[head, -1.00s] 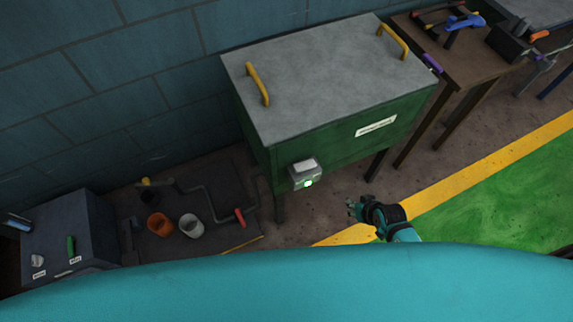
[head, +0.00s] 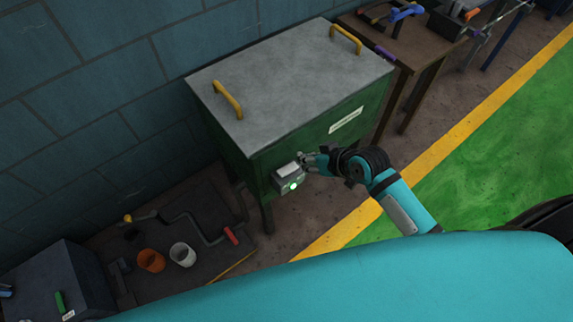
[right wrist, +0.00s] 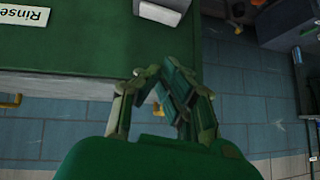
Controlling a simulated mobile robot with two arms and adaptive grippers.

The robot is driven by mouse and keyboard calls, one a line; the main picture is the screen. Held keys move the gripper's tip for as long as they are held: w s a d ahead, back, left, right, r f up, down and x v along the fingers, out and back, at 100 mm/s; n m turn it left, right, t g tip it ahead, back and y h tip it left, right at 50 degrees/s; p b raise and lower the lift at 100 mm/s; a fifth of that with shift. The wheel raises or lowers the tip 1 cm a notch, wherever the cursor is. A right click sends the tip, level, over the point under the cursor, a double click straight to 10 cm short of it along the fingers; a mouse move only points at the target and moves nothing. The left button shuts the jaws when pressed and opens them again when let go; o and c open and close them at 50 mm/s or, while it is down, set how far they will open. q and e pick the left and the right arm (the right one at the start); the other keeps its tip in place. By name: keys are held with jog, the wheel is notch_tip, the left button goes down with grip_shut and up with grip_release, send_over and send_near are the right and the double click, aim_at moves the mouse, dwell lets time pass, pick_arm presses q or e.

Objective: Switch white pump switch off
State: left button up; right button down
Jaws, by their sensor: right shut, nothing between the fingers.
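The white pump switch (head: 285,170) is a pale rocker on a small grey box at the lower front corner of the green tank. A green lamp (head: 292,186) glows on the box. My right gripper (head: 305,160) is shut and empty, close beside the switch on its right; I cannot tell whether it touches. In the right wrist view its closed fingers (right wrist: 168,72) point at the green front panel (right wrist: 90,55). A whitish part at the top edge there looks like the switch, partly cut off. My left gripper is not in view.
The tank has a grey lid (head: 290,80) with yellow handles and a white label (head: 345,120) on its front. An orange cup (head: 151,260) and a white cup (head: 182,254) stand at lower left near a red-handled crank (head: 231,236). A wooden workbench (head: 420,45) stands at upper right.

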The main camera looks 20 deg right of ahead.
send_over(288, 170)
jog(key=f, duration=0.6)
jog(key=shift+s+d, duration=0.1)
jog(key=shift+s, duration=0.2)
jog(key=f, duration=0.3)
jog(key=shift+w+a+f, duration=0.1)
jog(key=shift+a+f, duration=0.1)
jog(key=shift+a, duration=0.15)
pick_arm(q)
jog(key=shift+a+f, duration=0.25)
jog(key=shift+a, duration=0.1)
pick_arm(e)
jog(key=shift+f, duration=0.5)
jog(key=shift+a+f+b, duration=0.2)
jog(key=shift+f+b, duration=0.05)
jog(key=shift+b, duration=0.05)
jog(key=shift+s+a+f, duration=0.2)
jog(key=shift+a+f, duration=0.05)
jog(key=shift+f, duration=0.05)
jog(key=shift+d, duration=0.15)
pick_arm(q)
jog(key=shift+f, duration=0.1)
pick_arm(e)
jog(key=shift+w+d+r, duration=0.2)
jog(key=shift+w+d, duration=0.1)
jog(key=shift+d, duration=0.35)
